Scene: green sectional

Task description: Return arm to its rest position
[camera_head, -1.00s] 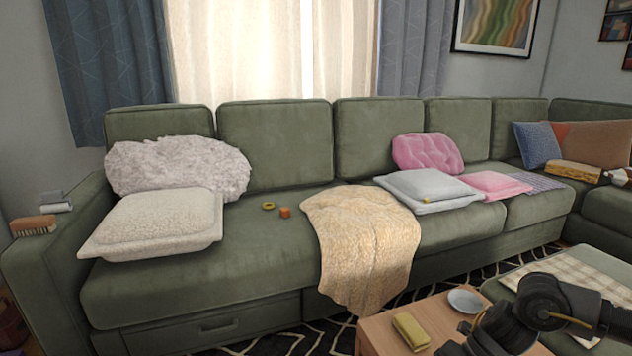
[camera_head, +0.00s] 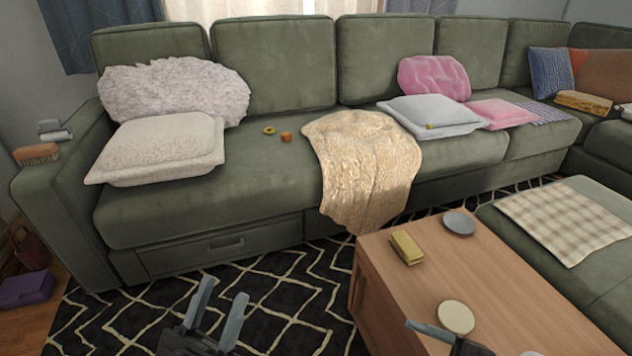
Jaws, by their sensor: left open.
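My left gripper (camera_head: 223,292) shows at the bottom, left of centre. Its two grey fingers stand apart with nothing between them, over the black and cream patterned rug (camera_head: 290,275). It is in front of the green sectional (camera_head: 265,205) and to the left of the wooden coffee table (camera_head: 505,285). Part of my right gripper (camera_head: 447,334) shows at the bottom right, low over the near part of the table. Only one finger shows clearly, so its opening is hard to judge.
On the table are a yellow block-like item (camera_head: 406,248), a grey dish (camera_head: 458,222) and a round cream item (camera_head: 455,317). A green ottoman (camera_head: 510,230) with a checked cloth (camera_head: 570,220) stands at right. The rug left of the table looks clear.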

